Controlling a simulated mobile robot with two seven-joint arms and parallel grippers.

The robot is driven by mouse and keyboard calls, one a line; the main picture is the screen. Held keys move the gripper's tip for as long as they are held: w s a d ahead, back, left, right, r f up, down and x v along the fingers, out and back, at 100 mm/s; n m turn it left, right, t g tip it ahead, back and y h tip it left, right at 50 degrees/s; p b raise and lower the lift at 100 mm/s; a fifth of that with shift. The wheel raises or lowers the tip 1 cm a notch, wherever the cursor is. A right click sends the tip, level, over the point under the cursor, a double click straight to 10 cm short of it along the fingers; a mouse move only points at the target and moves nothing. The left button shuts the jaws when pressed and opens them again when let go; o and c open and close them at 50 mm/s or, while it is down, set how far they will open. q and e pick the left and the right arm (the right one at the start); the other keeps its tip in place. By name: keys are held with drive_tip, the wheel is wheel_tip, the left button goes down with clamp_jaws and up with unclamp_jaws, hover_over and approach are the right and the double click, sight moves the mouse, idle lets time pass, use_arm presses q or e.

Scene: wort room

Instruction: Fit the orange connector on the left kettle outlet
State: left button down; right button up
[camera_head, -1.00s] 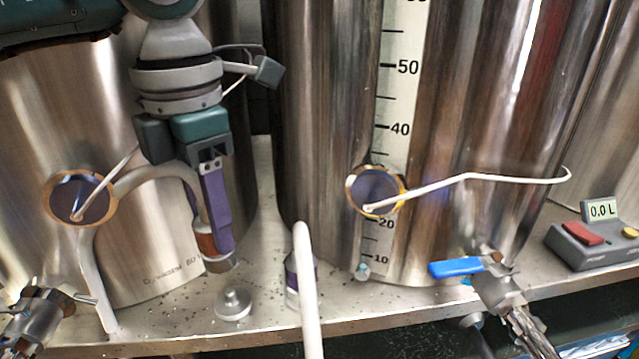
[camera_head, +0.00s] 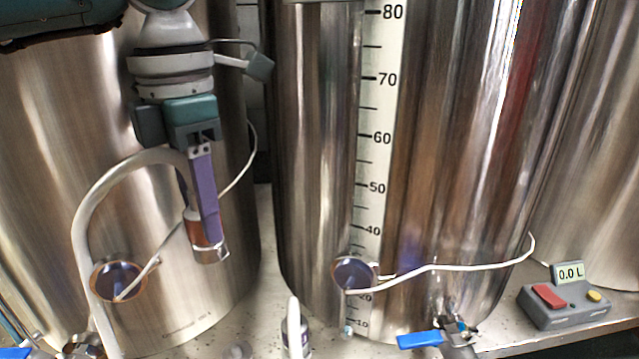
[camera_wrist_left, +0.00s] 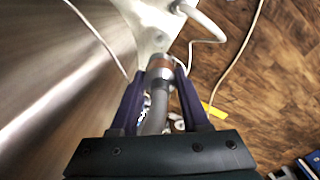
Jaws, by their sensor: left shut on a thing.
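My left gripper (camera_head: 207,225) is shut on the orange connector (camera_head: 205,240), which has an orange band and a metal end and hangs in front of the left kettle (camera_head: 180,300). A pale grey hose (camera_head: 85,215) loops from it down to the lower left. In the left wrist view the orange connector (camera_wrist_left: 160,66) sits between the purple fingers. The left kettle outlet (camera_head: 82,346) shows only partly at the bottom left edge, apart from the connector. My right gripper is not in view.
The right kettle (camera_head: 450,180) has a litre scale and a blue-handled valve (camera_head: 420,340). A round dial (camera_head: 354,273) with a white cable is on its front. A second dial (camera_head: 117,281) is on the left kettle. A control box (camera_head: 565,303) stands at the right.

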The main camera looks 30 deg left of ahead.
use_arm(q)
drive_tip(key=shift+r+p, duration=1.95)
drive_tip(key=shift+r, duration=0.3)
